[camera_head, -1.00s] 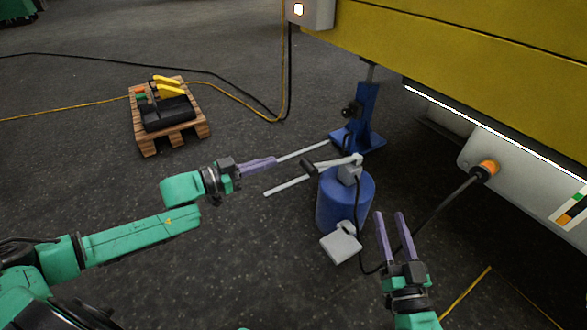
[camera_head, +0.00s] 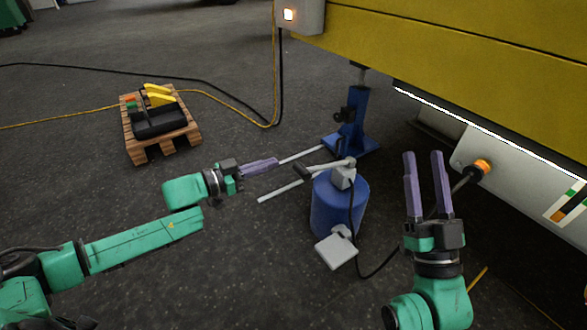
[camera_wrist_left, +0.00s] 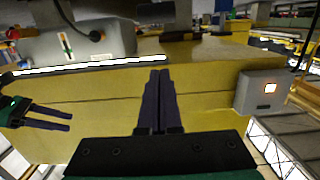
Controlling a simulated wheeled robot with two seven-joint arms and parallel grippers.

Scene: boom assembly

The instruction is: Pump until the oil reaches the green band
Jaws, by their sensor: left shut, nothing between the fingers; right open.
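A blue drum (camera_head: 338,208) stands on the floor with a grey hand pump (camera_head: 343,175) on top. The oil level is too small to read. My left gripper (camera_head: 277,161) is shut and empty, left of the pump, its tips near a pale bar's end; contact is unclear. My right gripper (camera_head: 424,156) is open and empty, right of the drum.
A blue jack stand (camera_head: 350,125) stands behind the drum under the yellow boom (camera_head: 450,60). A dark hose runs along the floor by the drum. A light grey plate (camera_head: 336,251) is in front of the drum. A wooden pallet (camera_head: 138,155) with equipment is at the left.

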